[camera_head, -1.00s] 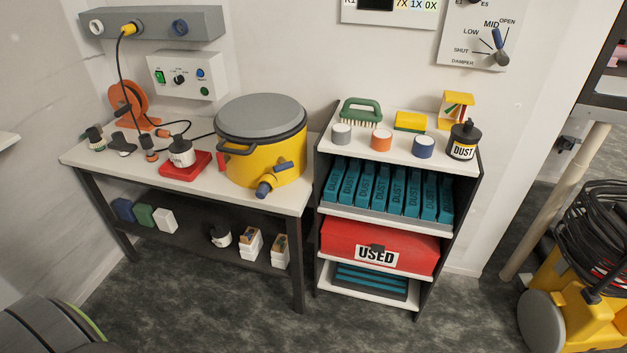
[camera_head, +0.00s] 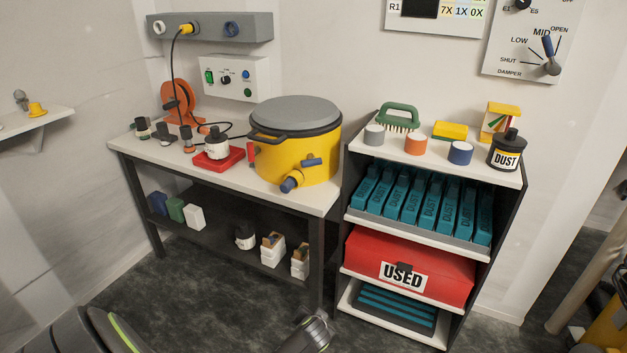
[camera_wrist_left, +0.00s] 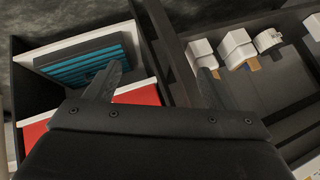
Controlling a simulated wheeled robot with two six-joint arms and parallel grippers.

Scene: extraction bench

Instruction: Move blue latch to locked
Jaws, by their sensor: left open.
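The yellow drum (camera_head: 290,150) with a grey lid stands on the right end of the white bench in the head view. A blue latch (camera_head: 312,162) sticks out from its front side. Just below it is a yellow port with a blue end (camera_head: 290,184). A red latch (camera_head: 252,155) sits on the drum's left side. My left gripper (camera_wrist_left: 157,82) is open and empty in the left wrist view, its fingers apart above the shelf unit and bench underside. Part of my left arm shows low in the head view, well below the drum.
The shelf unit (camera_head: 352,220) stands right of the bench (camera_head: 225,180), holding teal dust packs, a red USED box (camera_head: 410,268) and jars on top. A red tray (camera_head: 217,160) with a bottle lies left of the drum. Floor before the bench is mostly clear.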

